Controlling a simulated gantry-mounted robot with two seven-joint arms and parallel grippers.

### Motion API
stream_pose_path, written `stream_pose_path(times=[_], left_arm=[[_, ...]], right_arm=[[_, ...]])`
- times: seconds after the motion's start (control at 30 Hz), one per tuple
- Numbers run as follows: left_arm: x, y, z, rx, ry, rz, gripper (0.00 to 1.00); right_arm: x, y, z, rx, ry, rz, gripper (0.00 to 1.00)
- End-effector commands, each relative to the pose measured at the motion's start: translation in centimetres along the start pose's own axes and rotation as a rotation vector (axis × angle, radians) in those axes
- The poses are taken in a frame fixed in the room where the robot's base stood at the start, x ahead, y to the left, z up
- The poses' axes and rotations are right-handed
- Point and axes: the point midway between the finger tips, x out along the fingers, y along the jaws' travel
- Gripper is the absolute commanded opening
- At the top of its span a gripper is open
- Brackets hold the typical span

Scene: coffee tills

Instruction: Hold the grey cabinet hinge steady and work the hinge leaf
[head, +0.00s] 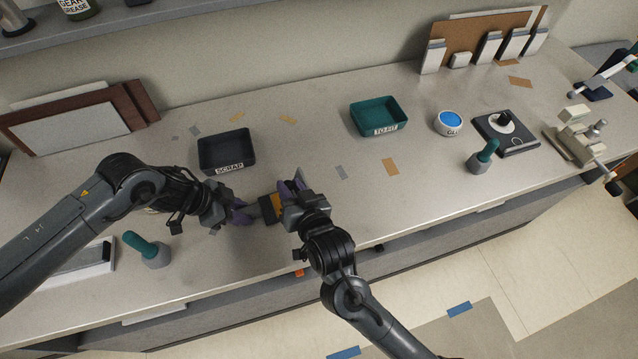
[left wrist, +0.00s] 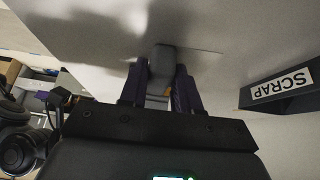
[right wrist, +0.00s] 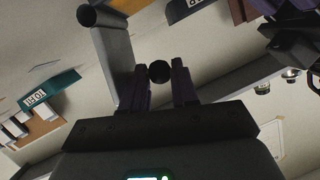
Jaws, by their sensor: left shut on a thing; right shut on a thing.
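The grey cabinet hinge (head: 267,208) is at the front of the bench, between my two grippers and partly hidden by them. My left gripper (head: 243,213) is shut on a grey part of it, which also shows between the purple fingers in the left wrist view (left wrist: 162,64). My right gripper (head: 290,188) is shut on the hinge leaf; a dark round end shows between its fingers in the right wrist view (right wrist: 160,72). A flat grey plate (right wrist: 113,60) with a rounded edge stands beside those fingers. The leaf's exact angle is hard to tell.
The SCRAP tray (head: 224,146) lies behind the grippers. The TO FIT tray (head: 378,112), a glue tub (head: 449,122) and a green-handled tool (head: 483,157) stand to the right. Another green-handled tool (head: 148,247) is near my left arm. The bench middle is mostly clear.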

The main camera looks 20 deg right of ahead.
Motion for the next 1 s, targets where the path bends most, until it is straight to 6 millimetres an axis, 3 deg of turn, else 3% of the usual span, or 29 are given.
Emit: stream_pose_path(times=[0.47, 1.0], left_arm=[[-0.1, -0.1, 0.0, -0.002, 0.000, -0.004, 0.00], [-0.1, -0.2, 0.1, -0.003, 0.000, -0.004, 0.00]], right_arm=[[-0.2, 2.0, -0.6, -0.001, -0.006, 0.005, 0.12], [-0.3, 2.5, -0.7, -0.001, -0.006, 0.005, 0.12]])
